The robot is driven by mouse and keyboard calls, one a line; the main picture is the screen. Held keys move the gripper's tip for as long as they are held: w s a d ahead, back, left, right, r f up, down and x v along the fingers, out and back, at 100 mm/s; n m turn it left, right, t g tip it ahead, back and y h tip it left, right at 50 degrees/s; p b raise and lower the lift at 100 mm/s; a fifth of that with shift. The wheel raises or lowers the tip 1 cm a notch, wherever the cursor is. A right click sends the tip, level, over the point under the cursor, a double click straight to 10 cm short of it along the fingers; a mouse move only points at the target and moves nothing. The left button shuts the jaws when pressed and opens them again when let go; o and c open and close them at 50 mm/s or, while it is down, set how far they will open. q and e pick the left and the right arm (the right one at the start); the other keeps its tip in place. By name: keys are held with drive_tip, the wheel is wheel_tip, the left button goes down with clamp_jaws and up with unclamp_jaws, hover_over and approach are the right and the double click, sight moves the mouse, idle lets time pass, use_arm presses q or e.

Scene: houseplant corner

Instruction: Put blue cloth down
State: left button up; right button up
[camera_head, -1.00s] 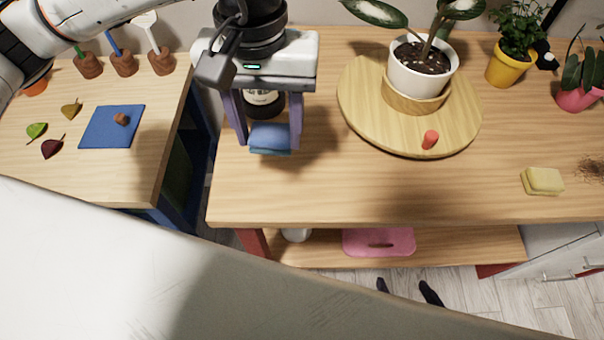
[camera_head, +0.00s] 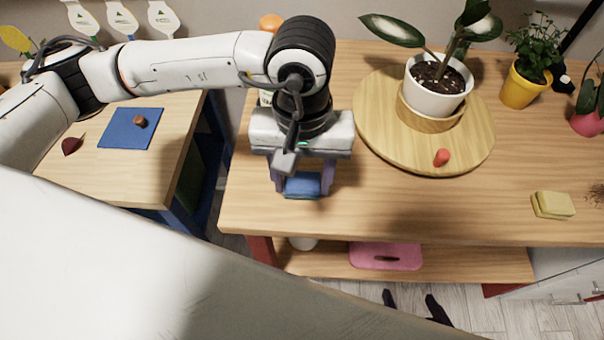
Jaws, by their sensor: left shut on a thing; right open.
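My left gripper (camera_head: 301,186) reaches in from the left over the main table (camera_head: 400,205). It is shut on the blue cloth (camera_head: 303,188), a small folded piece held between its two purple-grey fingers. The cloth is near the table's front left part, left of the round wooden board. Whether its underside touches the tabletop is hard to tell. The wrist hides part of the cloth from above. My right gripper is not in view.
A round board (camera_head: 375,130) bears a white potted plant (camera_head: 435,95) and a red peg (camera_head: 441,157). A yellow sponge (camera_head: 553,205) lies at the right. A side table (camera_head: 175,150) holds a blue mat (camera_head: 115,135). The table's middle front is clear.

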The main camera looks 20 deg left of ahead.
sight(302, 186)
use_arm(q)
drive_tip(key=shift+f, duration=0.15)
drive_tip(key=o, duration=1.1)
drive_tip(key=shift+r, duration=0.35)
wheel_tip(302, 186, up, 12)
drive_tip(key=b, duration=0.1)
drive_tip(key=shift+f, duration=0.15)
